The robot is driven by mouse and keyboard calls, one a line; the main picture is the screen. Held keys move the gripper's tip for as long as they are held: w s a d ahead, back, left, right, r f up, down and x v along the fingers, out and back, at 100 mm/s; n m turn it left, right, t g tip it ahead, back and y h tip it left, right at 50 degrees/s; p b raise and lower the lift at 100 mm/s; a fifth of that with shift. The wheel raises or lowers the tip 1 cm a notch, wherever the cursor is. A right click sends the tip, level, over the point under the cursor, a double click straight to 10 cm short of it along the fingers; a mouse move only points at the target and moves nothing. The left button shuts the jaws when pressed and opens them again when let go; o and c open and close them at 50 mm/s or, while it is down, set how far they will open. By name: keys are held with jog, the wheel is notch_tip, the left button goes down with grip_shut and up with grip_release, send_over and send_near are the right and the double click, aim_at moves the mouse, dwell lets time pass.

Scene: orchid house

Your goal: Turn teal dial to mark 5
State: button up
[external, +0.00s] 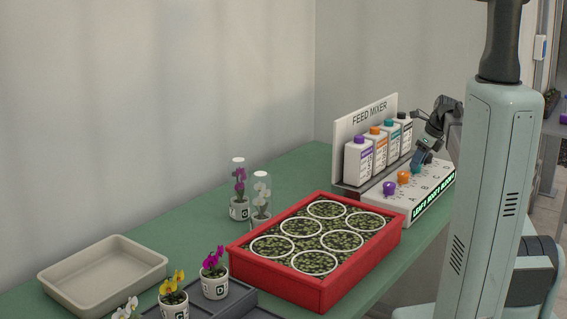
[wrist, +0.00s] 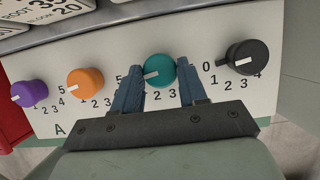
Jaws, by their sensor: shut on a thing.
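The teal dial (wrist: 158,68) is on the white panel (wrist: 60,128) of the feed mixer, between the orange and black dials. Its white pointer faces left and slightly down, toward the low-number side. Marks 2 and 3 show below it; its other marks are hidden by my fingers. My gripper (wrist: 158,74) is shut on the teal dial, one blue finger on each side. In the external view my gripper (external: 421,158) reaches down to the panel from the right and mostly covers the teal dial.
Purple (wrist: 29,93), orange (wrist: 86,82) and black (wrist: 247,56) dials stand nearby, the orange and black close to my fingers. Several bottles (external: 358,160) stand behind the panel. A red planter (external: 283,281) is left of it.

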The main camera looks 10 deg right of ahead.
jog(key=n, duration=0.2)
jog(key=n+g, duration=0.1)
jog(key=shift+w+d+n+y, duration=0.15)
jog(key=shift+w+n+y, duration=0.05)
jog(key=shift+n+y, duration=0.2)
jog(key=n, duration=0.1)
jog(key=n+g, duration=0.1)
jog(key=n, duration=0.1)
jog(key=n+g, duration=0.1)
jog(key=n, duration=0.1)
jog(key=shift+w, duration=0.25)
jog(key=n+g, duration=0.1)
jog(key=n, duration=0.2)
jog(key=n+g, duration=0.1)
jog(key=n, duration=0.1)
jog(key=shift+w+n, duration=0.15)
jog(key=shift+n, duration=0.25)
jog(key=shift+n+g+h, duration=0.5)
jog(key=shift+n+g, duration=0.2)
jog(key=shift+n, duration=1.3)
jog(key=shift+a+f+n, duration=0.1)
jog(key=shift+a+n, duration=0.1)
jog(key=shift+n, duration=0.1)
jog(key=o, duration=1.1)
jog(key=shift+c, duration=0.2)
jog(key=shift+w, duration=0.1)
